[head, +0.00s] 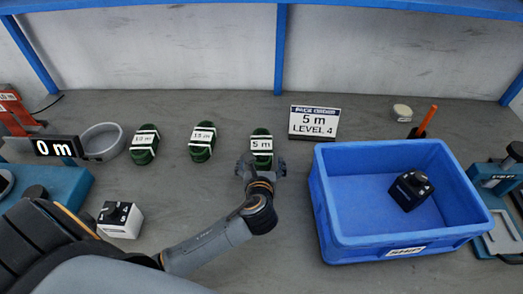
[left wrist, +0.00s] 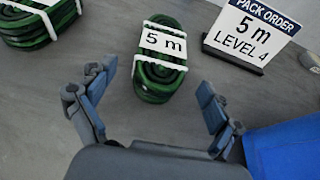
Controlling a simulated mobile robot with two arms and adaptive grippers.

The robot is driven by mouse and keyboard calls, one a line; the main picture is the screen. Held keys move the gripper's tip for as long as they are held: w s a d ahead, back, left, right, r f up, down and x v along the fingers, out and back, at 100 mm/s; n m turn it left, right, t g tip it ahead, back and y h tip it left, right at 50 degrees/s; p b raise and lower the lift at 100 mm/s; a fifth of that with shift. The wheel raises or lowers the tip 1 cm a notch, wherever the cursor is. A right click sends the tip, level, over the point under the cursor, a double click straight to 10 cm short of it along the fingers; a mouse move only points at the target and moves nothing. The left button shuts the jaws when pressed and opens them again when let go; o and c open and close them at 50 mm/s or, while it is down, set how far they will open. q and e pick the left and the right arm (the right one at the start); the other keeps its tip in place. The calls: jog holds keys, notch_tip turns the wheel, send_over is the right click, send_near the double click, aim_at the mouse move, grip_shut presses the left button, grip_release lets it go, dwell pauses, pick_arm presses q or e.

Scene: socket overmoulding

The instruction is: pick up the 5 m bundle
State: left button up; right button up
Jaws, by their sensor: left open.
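My left gripper (head: 261,166) is open at the near end of the bundle. In the left wrist view its two fingers (left wrist: 152,102) are spread wide, with the bundle lying between and beyond them. The gripper covers the bundle's near end in the head view. My right gripper is not in view.
The 15 m bundle (head: 203,142) and another green bundle (head: 145,144) lie to the left. The order sign (head: 314,122) stands just right of the 5 m bundle. A blue bin (head: 330,225) with a black part (head: 410,190) stands to the right.

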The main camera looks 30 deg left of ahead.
aim_at(262, 148)
pick_arm(q)
jog(key=x, duration=0.7)
jog(key=shift+w+a+r, duration=0.2)
jog(key=shift+w, duration=0.15)
jog(key=c, duration=1.3)
jog(key=shift+r, duration=0.1)
jog(key=shift+c, duration=0.2)
